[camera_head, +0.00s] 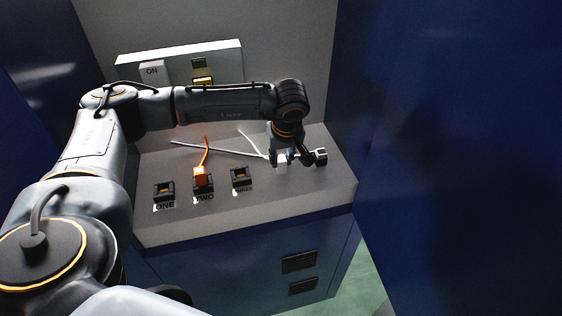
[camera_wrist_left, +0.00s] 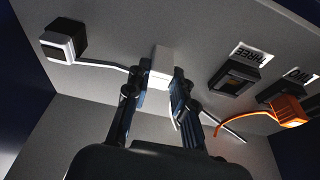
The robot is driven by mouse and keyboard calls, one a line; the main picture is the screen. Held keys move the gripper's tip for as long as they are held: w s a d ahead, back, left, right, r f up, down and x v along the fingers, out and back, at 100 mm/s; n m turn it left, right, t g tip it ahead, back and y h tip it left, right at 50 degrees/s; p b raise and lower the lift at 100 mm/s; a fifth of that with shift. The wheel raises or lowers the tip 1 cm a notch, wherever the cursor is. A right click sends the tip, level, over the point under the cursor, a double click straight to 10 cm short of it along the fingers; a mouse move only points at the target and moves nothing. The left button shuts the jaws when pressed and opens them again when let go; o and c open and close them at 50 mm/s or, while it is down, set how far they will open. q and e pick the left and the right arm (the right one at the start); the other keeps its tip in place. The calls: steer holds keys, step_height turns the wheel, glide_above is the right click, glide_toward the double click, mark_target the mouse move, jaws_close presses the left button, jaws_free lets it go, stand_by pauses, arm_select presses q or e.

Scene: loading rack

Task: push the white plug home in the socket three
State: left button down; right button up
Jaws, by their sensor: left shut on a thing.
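My left gripper (camera_head: 281,154) points down over the right part of the grey desk and is shut on the white plug (camera_head: 282,162). In the left wrist view the white plug (camera_wrist_left: 161,66) sits between the two fingertips (camera_wrist_left: 160,84). I cannot tell whether it touches the desk. Socket three (camera_head: 241,177) is a black block with an empty-looking opening, left of the plug in the head view. It also shows in the left wrist view (camera_wrist_left: 235,77), right of the plug and apart from it, beside its THREE label. My right gripper is not in view.
An orange plug (camera_head: 200,176) with an orange cord stands in socket two. Socket one (camera_head: 164,192) looks empty. A black block with a white face (camera_head: 320,157) stands right of my gripper. Pale cords lie behind. A panel (camera_head: 180,68) marked ON is at the back.

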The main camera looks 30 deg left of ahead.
mark_target(282, 160)
arm_select(q)
steer(key=shift+r, duration=0.25)
step_height(282, 160, up, 8)
steer(key=p, duration=0.4)
steer(key=shift+f+p, duration=0.15)
steer(key=shift+p, duration=0.25)
steer(key=shift+f, duration=0.1)
